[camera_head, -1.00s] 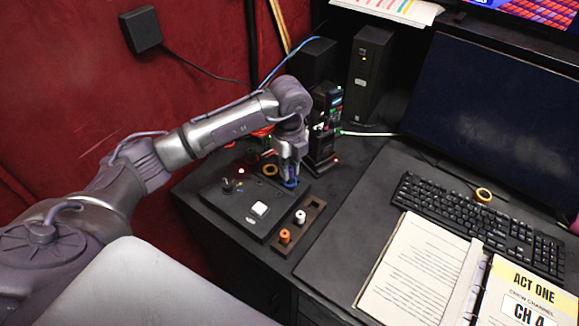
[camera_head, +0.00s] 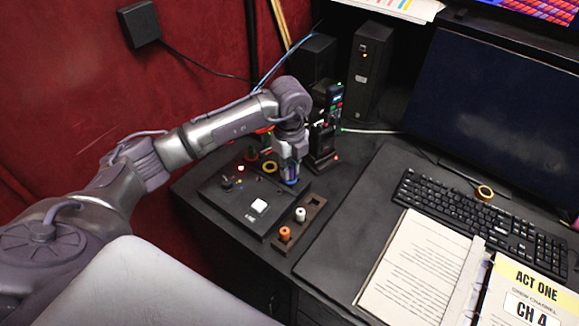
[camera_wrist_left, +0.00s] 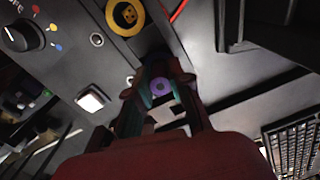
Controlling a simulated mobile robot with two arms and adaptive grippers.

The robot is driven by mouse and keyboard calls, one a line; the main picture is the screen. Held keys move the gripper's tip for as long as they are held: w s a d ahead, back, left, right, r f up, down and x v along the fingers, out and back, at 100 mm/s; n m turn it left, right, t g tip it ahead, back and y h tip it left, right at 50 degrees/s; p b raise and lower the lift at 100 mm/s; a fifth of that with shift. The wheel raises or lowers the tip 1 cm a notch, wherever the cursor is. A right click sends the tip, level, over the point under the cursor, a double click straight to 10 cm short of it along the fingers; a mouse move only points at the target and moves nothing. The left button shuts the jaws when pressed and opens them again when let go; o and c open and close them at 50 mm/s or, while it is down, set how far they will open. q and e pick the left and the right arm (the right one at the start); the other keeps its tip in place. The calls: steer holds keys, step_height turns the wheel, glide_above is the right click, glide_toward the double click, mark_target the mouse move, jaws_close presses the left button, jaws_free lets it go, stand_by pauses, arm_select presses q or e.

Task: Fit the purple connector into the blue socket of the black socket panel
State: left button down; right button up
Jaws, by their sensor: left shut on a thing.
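My left gripper (camera_head: 289,176) points down over the right part of the black socket panel (camera_head: 232,217). In the left wrist view my left gripper (camera_wrist_left: 163,105) is shut on the purple connector (camera_wrist_left: 161,87), seen end-on between the fingers. A blue rim, the blue socket (camera_head: 291,182), shows at the fingertips in the head view. The connector is at or just above this socket; I cannot tell how deep it sits. A yellow ring socket (camera_head: 269,167) is beside the gripper, and it also shows in the left wrist view (camera_wrist_left: 127,14). My right gripper is not in view.
A lit white button (camera_head: 259,206) and a black knob (camera_head: 227,183) are on the panel. A dark rack (camera_head: 312,216) with an orange connector (camera_head: 285,234) and a white one (camera_head: 300,214) lies in front. A black radio unit (camera_head: 323,135) stands close behind the gripper.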

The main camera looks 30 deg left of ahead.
arm_select(q)
steer(key=c, duration=1)
jaws_free()
steer(key=shift+o, duration=1)
steer(key=shift+r, duration=0.1)
steer(key=shift+r+p, duration=2.45)
steer(key=shift+r, duration=1)
